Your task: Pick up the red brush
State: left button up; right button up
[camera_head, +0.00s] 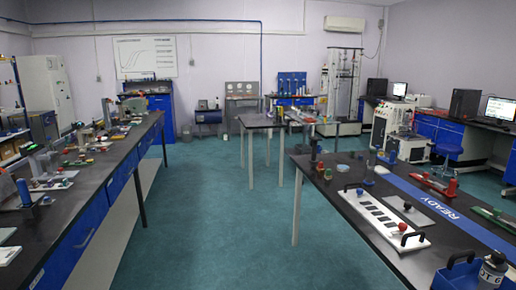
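I cannot clearly make out a red brush at this distance. A long red item (432,183) lies on the right-hand bench, to the right of the blue "READY" strip, with an upright red piece near its right end; I cannot tell if it is a brush. Small red items also lie among the clutter on the left-hand bench, too small to identify. Neither of my grippers is in view.
The left bench (92,178) is crowded with small equipment. The right bench (345,200) holds a white tray (373,216) with dark slabs and a blue bin (458,279). A small table (258,121) stands mid-room. The green floor (228,210) between benches is clear.

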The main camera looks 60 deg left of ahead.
aim_at(320, 169)
jog(key=u, duration=1.55)
